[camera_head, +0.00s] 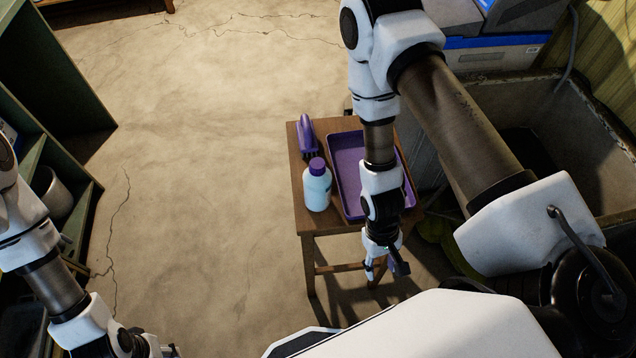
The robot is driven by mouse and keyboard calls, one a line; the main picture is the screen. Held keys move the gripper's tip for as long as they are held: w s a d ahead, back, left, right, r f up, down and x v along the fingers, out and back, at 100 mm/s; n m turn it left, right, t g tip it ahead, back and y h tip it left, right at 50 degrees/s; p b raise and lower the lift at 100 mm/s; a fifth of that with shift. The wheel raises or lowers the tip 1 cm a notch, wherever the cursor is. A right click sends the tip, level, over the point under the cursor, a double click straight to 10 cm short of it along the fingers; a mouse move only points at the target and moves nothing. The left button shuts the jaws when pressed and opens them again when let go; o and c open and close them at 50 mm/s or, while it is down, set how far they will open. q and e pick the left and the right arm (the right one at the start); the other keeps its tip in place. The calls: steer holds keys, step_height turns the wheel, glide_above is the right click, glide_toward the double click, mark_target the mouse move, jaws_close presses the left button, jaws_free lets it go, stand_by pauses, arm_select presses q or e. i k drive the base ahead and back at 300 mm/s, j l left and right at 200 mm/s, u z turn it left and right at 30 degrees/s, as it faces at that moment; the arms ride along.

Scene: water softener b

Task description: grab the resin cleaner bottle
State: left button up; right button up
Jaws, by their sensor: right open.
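A pale blue bottle with a purple cap (317,187) stands upright on a small wooden table (303,215), near its left front. It looks like the resin cleaner bottle, but no label can be read. My right gripper (384,275) hangs down in front of the table, to the right of and nearer than the bottle. It is open and empty, apart from the bottle. My left arm comes in at the left edge, and its gripper is at best a sliver at the bottom edge, too cut off to judge.
A purple tray (336,150) lies on the table right of the bottle, partly hidden by my right arm. A purple brush-like tool (306,135) is behind the bottle. A stone sink (590,110) stands at the right, green shelves (60,90) at the left. The floor between is clear.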

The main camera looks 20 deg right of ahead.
mark_target(317, 189)
steer(key=i+z, duration=0.2)
steer(key=z, duration=0.3)
steer(key=i+j+z, duration=0.15)
steer(key=z, duration=0.35)
steer(key=i, duration=0.1)
